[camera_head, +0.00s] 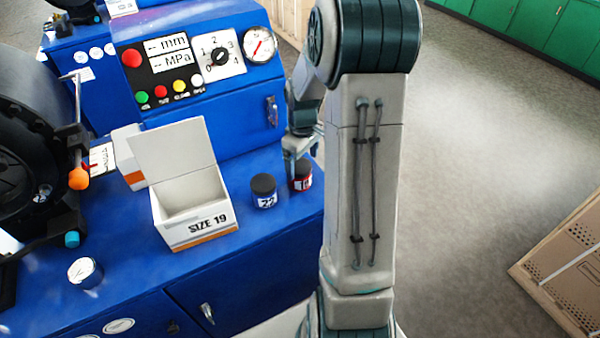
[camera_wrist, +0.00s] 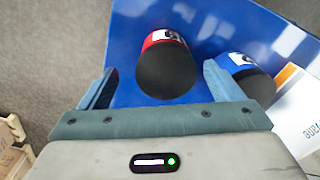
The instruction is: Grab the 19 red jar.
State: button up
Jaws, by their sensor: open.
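The red jar (camera_head: 301,177) with a black lid stands on the blue bench top, partly hidden behind my arm in the head view. In the wrist view the red jar (camera_wrist: 166,64) lies between the two fingers, its lid towards the camera. Its label is only partly readable. My gripper (camera_wrist: 157,85) is open, with one finger on each side of the red jar and no clear contact. In the head view my gripper (camera_head: 296,158) is right at the jar. A blue jar (camera_head: 263,191) marked 22 stands to its left, and in the wrist view this blue jar (camera_wrist: 243,75) is close beside the right finger.
An open white box (camera_head: 194,218) marked SIZE 19 stands left of the jars. The blue machine (camera_head: 200,85) with its control panel rises behind them. The bench's right edge is close to the red jar. Brown crates (camera_head: 567,265) stand on the floor at right.

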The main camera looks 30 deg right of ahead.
jog(key=f, duration=0.1)
jog(key=f+p, duration=0.1)
jog(key=f, duration=0.2)
jog(key=shift+w+a+f, duration=0.1)
jog(key=shift+a+f, duration=0.1)
jog(key=shift+a, duration=0.2)
jog(key=shift+f+p, duration=0.3)
jog(key=shift+f, duration=0.2)
jog(key=c, duration=1.3)
jog(key=shift+c, duration=1.2)
jog(key=shift+r, duration=0.2)
